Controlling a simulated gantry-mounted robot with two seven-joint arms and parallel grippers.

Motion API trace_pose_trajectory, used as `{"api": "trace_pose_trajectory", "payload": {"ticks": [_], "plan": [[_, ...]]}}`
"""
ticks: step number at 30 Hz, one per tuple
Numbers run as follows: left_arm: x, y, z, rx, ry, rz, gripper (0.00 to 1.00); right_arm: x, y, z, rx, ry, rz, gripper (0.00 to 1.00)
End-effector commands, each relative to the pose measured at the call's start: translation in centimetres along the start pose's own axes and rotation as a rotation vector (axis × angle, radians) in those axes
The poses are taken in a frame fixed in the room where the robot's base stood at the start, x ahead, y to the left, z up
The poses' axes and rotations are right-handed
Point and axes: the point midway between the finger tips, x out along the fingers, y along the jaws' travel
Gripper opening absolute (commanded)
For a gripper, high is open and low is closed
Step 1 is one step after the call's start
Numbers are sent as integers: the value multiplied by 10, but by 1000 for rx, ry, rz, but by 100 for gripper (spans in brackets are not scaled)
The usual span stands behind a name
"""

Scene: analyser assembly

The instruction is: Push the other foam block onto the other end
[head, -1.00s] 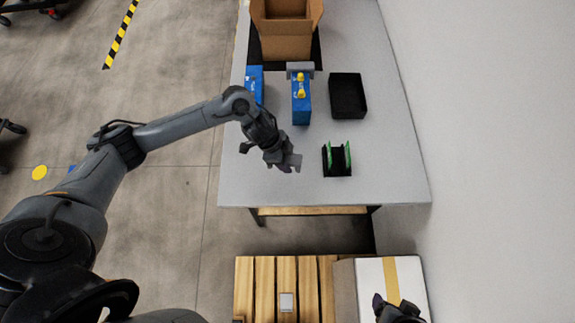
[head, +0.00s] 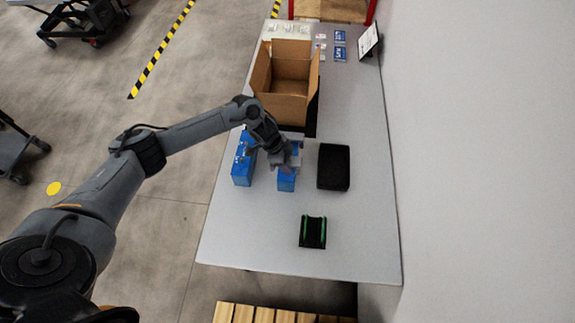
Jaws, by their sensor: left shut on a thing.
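My left gripper (head: 284,163) is shut on a light grey foam block (head: 297,154). It is over the blue analyser (head: 287,182) in the middle of the table. The gripper and wrist hide most of the analyser's top; its near end shows below the fingers. I cannot tell whether the held block touches the analyser. The far end, where the first foam block sits in the earlier frame, is mostly hidden behind my wrist. My right gripper is out of the picture.
A second blue unit (head: 243,160) stands just left. A black tray (head: 334,167) lies to the right, and a black holder with green boards (head: 312,232) is nearer. An open cardboard box (head: 281,107) stands behind. The table (head: 365,225) is clear at front right.

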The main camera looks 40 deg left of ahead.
Motion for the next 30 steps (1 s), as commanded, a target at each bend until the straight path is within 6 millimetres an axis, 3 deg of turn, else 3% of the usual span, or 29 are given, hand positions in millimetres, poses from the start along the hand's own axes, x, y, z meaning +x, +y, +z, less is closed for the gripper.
{"api": "trace_pose_trajectory", "payload": {"ticks": [18,30], "plan": [[48,0,21,0,-2,0,17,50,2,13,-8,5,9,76],[46,0,19,0,-1,1,17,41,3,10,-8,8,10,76]]}}
